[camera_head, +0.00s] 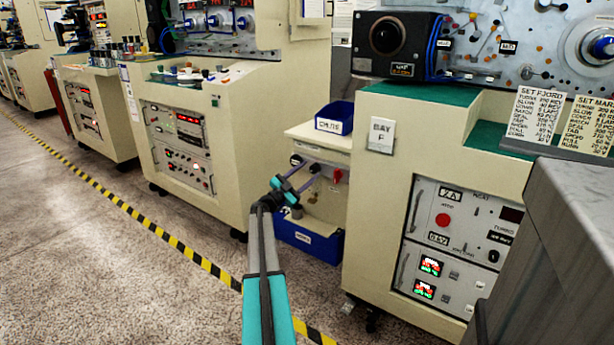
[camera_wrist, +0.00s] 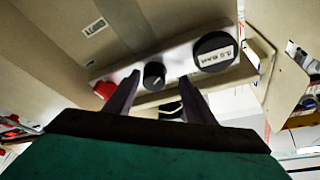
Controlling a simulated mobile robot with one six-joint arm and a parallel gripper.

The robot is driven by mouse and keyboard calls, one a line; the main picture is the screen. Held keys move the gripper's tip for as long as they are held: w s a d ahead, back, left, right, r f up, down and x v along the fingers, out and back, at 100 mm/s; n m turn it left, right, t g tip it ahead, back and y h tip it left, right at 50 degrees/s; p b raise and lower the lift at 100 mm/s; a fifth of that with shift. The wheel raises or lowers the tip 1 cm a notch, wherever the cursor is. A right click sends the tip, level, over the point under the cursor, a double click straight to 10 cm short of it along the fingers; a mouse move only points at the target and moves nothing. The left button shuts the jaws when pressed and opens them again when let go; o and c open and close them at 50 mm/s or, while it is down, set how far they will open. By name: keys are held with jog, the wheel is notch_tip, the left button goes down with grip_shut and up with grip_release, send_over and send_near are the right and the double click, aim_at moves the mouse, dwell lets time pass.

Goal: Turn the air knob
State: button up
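A small black knob (camera_wrist: 154,74) with a white mark sits on a pale panel in the wrist view, between a red knob (camera_wrist: 104,90) and a larger round black-rimmed dial (camera_wrist: 213,52). I take the small black knob as the air knob. My gripper (camera_wrist: 160,76) is open, with its two purple fingers on either side of the knob. I cannot tell whether they touch it. In the head view my gripper (camera_head: 308,172) reaches the front of the small cabinet (camera_head: 322,205), between the dial (camera_head: 296,160) and the red knob (camera_head: 338,176). The black knob is hard to make out there.
A blue bin (camera_head: 334,119) stands on the cabinet, and another blue bin (camera_head: 310,240) sits below. Large beige machines (camera_head: 215,150) flank it on the left and right. A grey block (camera_head: 570,250) fills the lower right. Open floor (camera_head: 70,250) lies left.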

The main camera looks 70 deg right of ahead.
jog(key=shift+s, duration=0.25)
jog(key=shift+a+f, duration=0.1)
jog(key=shift+a, duration=0.15)
jog(key=p+v, duration=0.2)
jog(key=v, duration=1.1)
jog(key=shift+w, duration=0.25)
jog(key=shift+a+f, duration=0.1)
